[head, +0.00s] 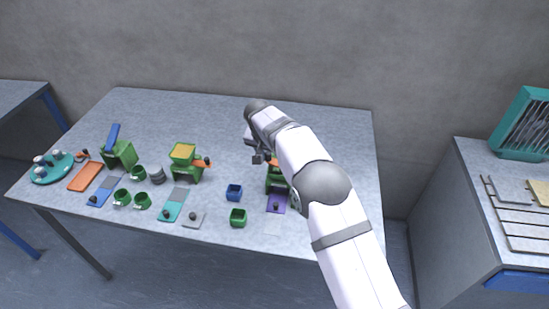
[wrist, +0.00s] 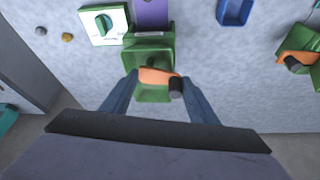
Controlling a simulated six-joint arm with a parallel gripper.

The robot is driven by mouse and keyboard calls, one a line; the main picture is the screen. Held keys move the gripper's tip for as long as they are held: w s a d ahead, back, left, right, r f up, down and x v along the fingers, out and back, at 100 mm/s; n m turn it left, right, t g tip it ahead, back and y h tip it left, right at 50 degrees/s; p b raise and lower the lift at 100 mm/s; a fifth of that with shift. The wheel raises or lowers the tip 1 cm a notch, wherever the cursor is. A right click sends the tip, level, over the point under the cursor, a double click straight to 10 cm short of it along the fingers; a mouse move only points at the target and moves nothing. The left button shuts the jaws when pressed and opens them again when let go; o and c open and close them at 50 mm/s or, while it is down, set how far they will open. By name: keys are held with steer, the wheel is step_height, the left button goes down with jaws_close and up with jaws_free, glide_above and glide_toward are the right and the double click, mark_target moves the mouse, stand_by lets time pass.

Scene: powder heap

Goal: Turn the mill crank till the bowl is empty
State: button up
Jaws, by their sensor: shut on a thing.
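A green mill (wrist: 150,50) with an orange crank (wrist: 155,75) and a dark crank knob (wrist: 176,88) is in the middle of the wrist view. Its green bowl (wrist: 150,95) lies between my fingers, and I see no powder in it. In the head view this mill (head: 272,186) is partly hidden behind my arm. My gripper (wrist: 160,82) has a finger on each side of the mill, shut on it; the exact contact is hard to see. It also shows in the head view (head: 258,157).
A second green mill (head: 187,174) with yellowish contents and an orange crank stands to the left. Green cups and a teal plate (head: 40,178) are farther left. The table's back middle is clear.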

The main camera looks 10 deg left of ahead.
steer(key=shift+w+m+g+h+p, duration=0.15)
steer(key=shift+m+h+p, duration=0.1)
steer(key=shift+m+p, duration=0.35)
steer(key=shift+w+m+g+h+p, duration=0.15)
steer(key=shift+m+h+p, duration=0.2)
steer(key=shift+m, duration=0.35)
steer(key=shift+m, duration=0.3)
steer(key=o, duration=1)
steer(key=shift+o, duration=0.2)
steer(key=b+v, duration=0.2)
steer(key=v, duration=0.5)
steer(key=shift+r, duration=0.1)
